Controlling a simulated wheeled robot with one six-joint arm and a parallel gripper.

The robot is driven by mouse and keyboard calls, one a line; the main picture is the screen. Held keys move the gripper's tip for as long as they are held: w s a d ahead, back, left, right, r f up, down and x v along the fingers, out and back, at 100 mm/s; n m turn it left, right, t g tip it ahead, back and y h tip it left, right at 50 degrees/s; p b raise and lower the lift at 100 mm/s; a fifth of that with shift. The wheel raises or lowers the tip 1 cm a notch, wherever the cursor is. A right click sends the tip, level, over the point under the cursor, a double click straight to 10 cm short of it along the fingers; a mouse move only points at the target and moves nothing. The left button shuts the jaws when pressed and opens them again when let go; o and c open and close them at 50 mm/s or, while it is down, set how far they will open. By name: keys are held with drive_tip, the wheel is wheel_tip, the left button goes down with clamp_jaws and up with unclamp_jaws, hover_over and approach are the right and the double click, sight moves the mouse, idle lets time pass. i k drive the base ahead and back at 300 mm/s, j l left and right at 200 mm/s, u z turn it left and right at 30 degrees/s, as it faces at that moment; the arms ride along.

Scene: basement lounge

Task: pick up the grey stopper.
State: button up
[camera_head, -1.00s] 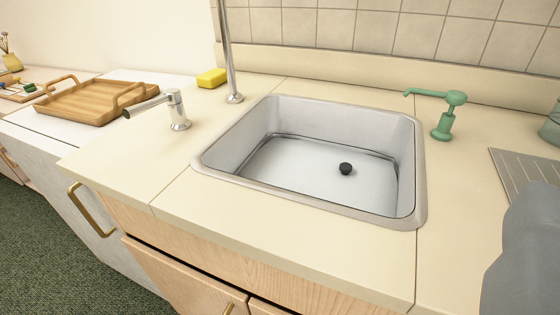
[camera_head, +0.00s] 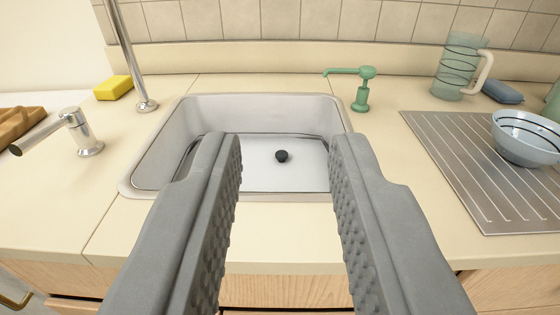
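The grey stopper (camera_head: 282,156) is a small dark, round piece lying on the floor of the sink (camera_head: 165,150), near the middle of the view. My gripper (camera_head: 284,150) is open and empty. Its two grey, studded fingers point toward the sink, one on each side of the stopper in the picture. The fingers appear nearer to me than the stopper and do not touch it. They hide parts of the sink's front rim and side walls.
A green soap dispenser (camera_head: 362,90) stands behind the sink. A tall tap pipe (camera_head: 124,55) and a chrome lever (camera_head: 80,135) stand left, near a yellow sponge (camera_head: 113,88). A draining board (camera_head: 455,165) at right holds a bowl (camera_head: 525,140); a glass jug (camera_head: 458,68) stands behind.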

sight(281, 156)
drive_tip(key=i+l, duration=0.15)
drive_tip(key=l, duration=0.15)
drive_tip(key=i+l, duration=0.1)
drive_tip(key=l, duration=0.25)
drive_tip(key=i+l+z, duration=0.1)
drive_tip(key=l, duration=0.2)
drive_tip(key=i+l, duration=0.2)
drive_tip(key=l, duration=0.15)
